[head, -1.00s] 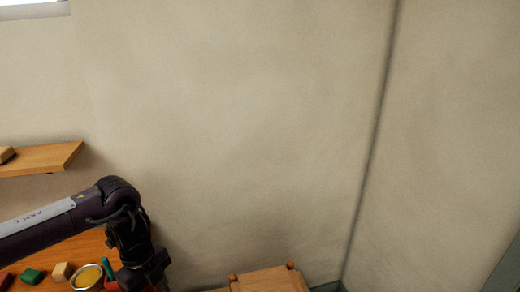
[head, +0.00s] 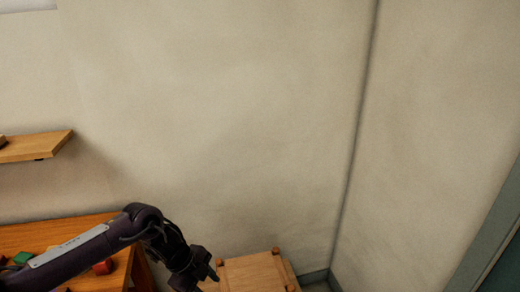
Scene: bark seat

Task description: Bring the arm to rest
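My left arm comes in from the lower left, above the orange wooden table (head: 60,236). It bends at the elbow and reaches down to the right. My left gripper (head: 207,272) is beyond the table's right end, beside the left edge of a wooden stool or seat (head: 252,272). The gripper is small and dark, and I cannot tell whether its fingers are open or shut. No held thing shows in it. My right gripper is not in view.
A red block (head: 103,267) and a green block (head: 22,258) lie on the table, partly hidden by my arm. A wooden wall shelf (head: 35,146) is at the left. Bare wall fills the middle. A grey-green frame (head: 490,245) stands at the right edge.

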